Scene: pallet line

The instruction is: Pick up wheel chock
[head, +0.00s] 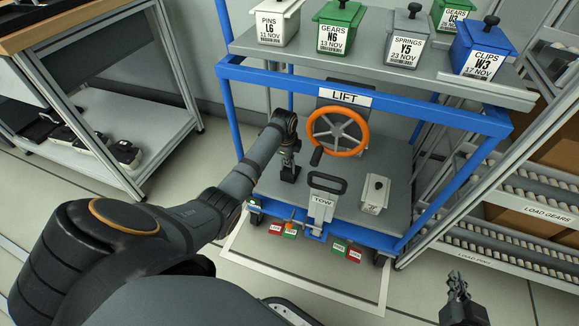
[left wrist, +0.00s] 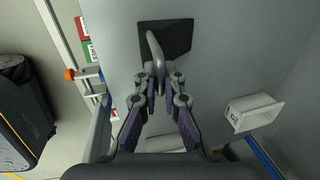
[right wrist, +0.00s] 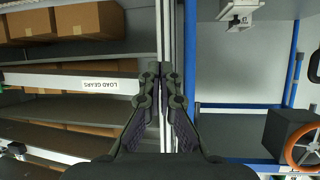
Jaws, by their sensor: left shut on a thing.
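The wheel chock is a dark block with a grey loop handle. In the head view the chock (head: 290,174) is on or just above the lower deck of the blue cart, left of the tow handle; I cannot tell if it touches the deck. In the left wrist view the chock (left wrist: 178,42) is just beyond the fingertips. My left gripper (head: 290,153) is above it, and in its wrist view its fingers (left wrist: 161,78) are shut on the loop handle. My right gripper (head: 457,281) is away at the lower right; its fingertips (right wrist: 162,72) are together and empty.
The blue cart (head: 355,83) has an orange handwheel (head: 338,132), a tow handle (head: 323,200) and a small white box (head: 375,195) near the chock. Lidded bins, including a green one (head: 338,28), stand on the shelf above. Roller racks (head: 530,195) are at the right.

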